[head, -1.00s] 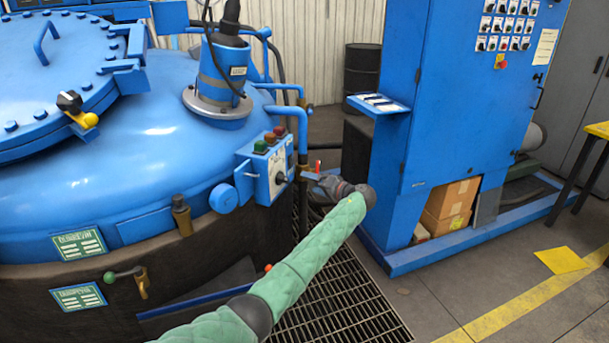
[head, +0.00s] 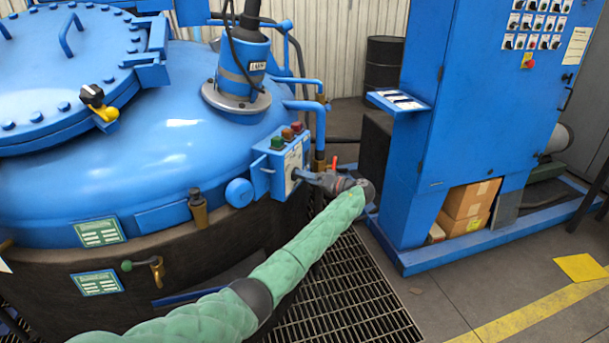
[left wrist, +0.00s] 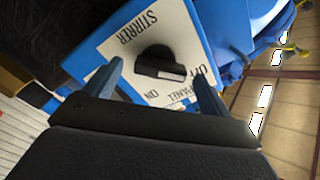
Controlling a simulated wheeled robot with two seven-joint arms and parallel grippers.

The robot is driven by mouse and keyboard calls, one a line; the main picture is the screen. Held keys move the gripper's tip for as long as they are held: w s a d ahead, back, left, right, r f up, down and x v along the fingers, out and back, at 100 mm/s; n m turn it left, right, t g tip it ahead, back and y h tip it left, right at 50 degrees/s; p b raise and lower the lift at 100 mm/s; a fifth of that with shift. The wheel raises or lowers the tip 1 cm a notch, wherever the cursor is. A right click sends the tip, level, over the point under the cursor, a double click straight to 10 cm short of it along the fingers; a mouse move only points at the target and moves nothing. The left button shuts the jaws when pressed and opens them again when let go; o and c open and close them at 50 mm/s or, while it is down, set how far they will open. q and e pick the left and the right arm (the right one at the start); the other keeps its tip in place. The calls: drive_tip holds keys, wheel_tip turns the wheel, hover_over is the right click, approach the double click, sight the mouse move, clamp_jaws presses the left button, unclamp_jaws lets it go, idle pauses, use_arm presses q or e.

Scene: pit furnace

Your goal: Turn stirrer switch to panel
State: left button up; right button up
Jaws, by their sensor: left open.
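The stirrer switch (left wrist: 160,64) is a black knob on a white plate (left wrist: 120,45) marked STIRRER, OFF, PANEL and ON. The plate appears upside down in the left wrist view. The knob's white mark points right, toward the OFF label. My left gripper (left wrist: 158,68) is open, with one finger on each side of the knob; contact cannot be told. In the head view the blue switch box (head: 268,174) is on the furnace's side, and my left gripper (head: 304,176) is at its front face, hiding the knob. My right gripper is not in view.
Green, brown and red buttons (head: 287,134) sit on top of the switch box. Blue pipes (head: 319,125) run just behind it. A blue control cabinet (head: 470,100) stands at the right. Floor grating (head: 350,290) lies below my arm.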

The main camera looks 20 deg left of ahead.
use_arm(q)
drive_tip(key=shift+w+a, duration=0.15)
drive_tip(key=shift+a, duration=0.6)
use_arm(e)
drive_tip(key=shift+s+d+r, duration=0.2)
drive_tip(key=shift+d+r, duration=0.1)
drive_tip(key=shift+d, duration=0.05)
use_arm(q)
drive_tip(key=shift+c, duration=0.4)
drive_tip(key=c, duration=0.9)
